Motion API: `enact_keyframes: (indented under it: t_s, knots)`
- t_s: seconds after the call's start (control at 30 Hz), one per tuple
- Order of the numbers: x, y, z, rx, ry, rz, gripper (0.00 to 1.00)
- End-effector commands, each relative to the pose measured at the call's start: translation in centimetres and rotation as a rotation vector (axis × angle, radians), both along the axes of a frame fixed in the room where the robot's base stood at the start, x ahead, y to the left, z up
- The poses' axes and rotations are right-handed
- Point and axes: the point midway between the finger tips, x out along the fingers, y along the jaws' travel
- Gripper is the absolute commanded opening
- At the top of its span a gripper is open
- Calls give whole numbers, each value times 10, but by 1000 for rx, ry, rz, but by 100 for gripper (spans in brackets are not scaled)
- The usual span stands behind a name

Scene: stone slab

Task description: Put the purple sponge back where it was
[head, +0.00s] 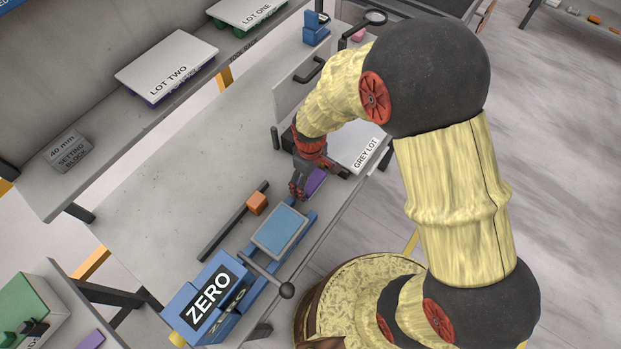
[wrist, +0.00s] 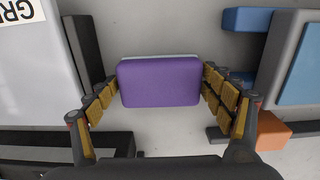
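The purple sponge (wrist: 158,82) is a rounded block with a pale blue layer along its far edge in the wrist view. It also shows in the head view (head: 316,182), by the bench's front edge, between the grey lot tray and the blue vise. My gripper (wrist: 158,80) points down over it, one finger at each short end. The fingers are wide apart and very close to the sponge's ends; firm contact does not show. In the head view my gripper (head: 299,187) partly hides the sponge.
The tray marked GREY LOT (head: 352,150) stands beside the sponge. On the other side are the blue vise marked ZERO (head: 210,298), an orange block (head: 257,203) and a dark bar (head: 232,222). A shelf (head: 118,128) runs along the back.

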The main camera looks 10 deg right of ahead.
Motion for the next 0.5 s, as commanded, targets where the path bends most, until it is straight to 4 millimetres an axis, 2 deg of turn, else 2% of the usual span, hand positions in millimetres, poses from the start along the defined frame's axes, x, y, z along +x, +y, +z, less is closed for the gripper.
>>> enact_keyframes:
  t_s: [0.3, 0.5]
  knots:
    - [0, 0, 3, 0, 0, 0, 82]
    - [1, 0, 28, 1, -4, 0, 82]
